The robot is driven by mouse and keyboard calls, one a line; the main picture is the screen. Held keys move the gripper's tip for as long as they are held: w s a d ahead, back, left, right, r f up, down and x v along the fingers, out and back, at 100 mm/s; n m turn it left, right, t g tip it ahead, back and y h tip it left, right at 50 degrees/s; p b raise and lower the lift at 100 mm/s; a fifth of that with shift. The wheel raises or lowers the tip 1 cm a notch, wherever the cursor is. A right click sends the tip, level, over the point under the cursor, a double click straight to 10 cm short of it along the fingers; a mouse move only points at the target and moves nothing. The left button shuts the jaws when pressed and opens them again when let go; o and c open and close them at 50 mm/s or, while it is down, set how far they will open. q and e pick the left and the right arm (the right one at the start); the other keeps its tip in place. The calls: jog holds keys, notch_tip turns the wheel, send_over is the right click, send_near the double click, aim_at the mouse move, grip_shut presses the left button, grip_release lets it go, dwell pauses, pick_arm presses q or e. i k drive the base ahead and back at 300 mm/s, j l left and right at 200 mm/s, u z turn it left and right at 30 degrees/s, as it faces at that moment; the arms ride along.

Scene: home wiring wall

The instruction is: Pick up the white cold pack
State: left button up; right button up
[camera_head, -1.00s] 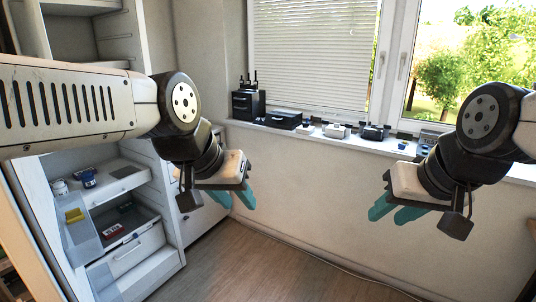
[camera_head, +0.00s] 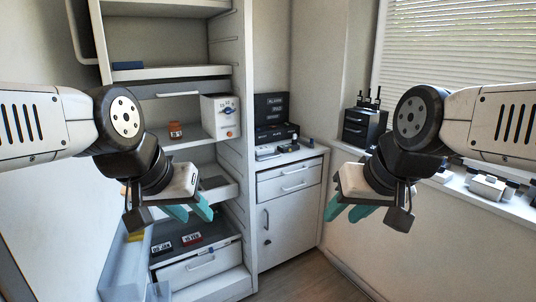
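I cannot make out a white cold pack for certain in the head view. My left gripper (camera_head: 190,210) hangs in front of the shelf cabinet at the left. Its teal fingers are apart with nothing seen between them. My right gripper (camera_head: 346,209) hangs in front of the bare wall, right of the low cabinet. Its teal fingers are also apart and empty. Neither gripper touches anything that I can see.
A tall white shelf cabinet (camera_head: 243,120) holds a white box (camera_head: 221,117), an orange jar (camera_head: 175,131) and a pulled-out lower drawer (camera_head: 198,271). A low white cabinet (camera_head: 288,222) carries black cases (camera_head: 272,110). The windowsill (camera_head: 500,197) holds small devices. Floor (camera_head: 300,280) shows between.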

aim_at(267, 149)
jog(key=i+l+u, duration=0.5)
jog(key=i+l, duration=0.15)
jog(key=i, duration=0.55)
jog(key=i+l+u, duration=0.5)
jog(key=i+l, duration=0.55)
